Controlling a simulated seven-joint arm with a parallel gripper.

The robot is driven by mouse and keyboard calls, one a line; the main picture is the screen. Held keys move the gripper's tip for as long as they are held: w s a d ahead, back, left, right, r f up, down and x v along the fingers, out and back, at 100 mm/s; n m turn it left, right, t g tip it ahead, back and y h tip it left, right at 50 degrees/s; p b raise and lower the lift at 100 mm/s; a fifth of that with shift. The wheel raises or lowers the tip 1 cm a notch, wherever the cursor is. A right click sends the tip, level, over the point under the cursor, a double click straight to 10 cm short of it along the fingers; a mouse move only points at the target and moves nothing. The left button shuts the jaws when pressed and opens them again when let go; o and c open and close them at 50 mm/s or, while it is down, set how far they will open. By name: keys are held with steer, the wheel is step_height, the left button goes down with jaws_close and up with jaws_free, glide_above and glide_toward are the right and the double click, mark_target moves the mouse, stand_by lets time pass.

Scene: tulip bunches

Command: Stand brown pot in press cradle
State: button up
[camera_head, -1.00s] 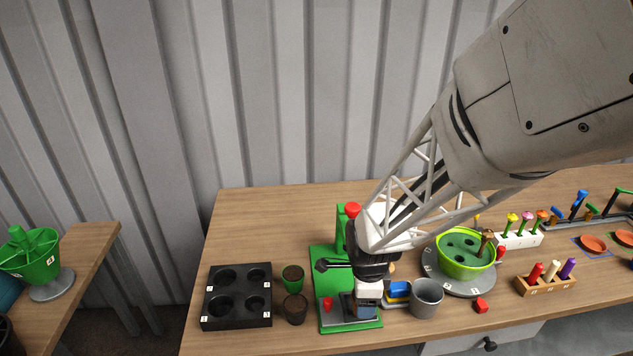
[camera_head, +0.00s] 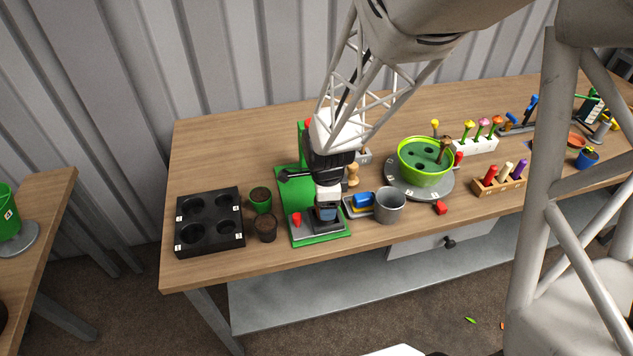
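The brown pot (camera_head: 266,229) stands upright on the table, just left of the press and in front of a green pot (camera_head: 260,199). The green press (camera_head: 291,186) has a flat base, an upright post and a dark lever. A small red part sits on the front left of its base. My gripper (camera_head: 326,213) points down over the front right of the press base, to the right of the brown pot and apart from it. Its fingers are small and partly hidden, so I cannot tell whether they are open. The press cradle is not clearly visible behind my gripper.
A black tray with round holes (camera_head: 211,218) lies at the left. A grey cup (camera_head: 390,206) and a blue and yellow item (camera_head: 362,201) are right of the press. A lime-green bowl (camera_head: 426,160) stands on a grey turntable. Bare table lies behind the tray.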

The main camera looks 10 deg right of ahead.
steer(key=shift+f, duration=1)
steer(key=shift+f, duration=0.15)
steer(key=o, duration=1)
steer(key=shift+c, duration=0.2)
step_height(320, 180, up, 12)
steer(key=shift+r, duration=0.15)
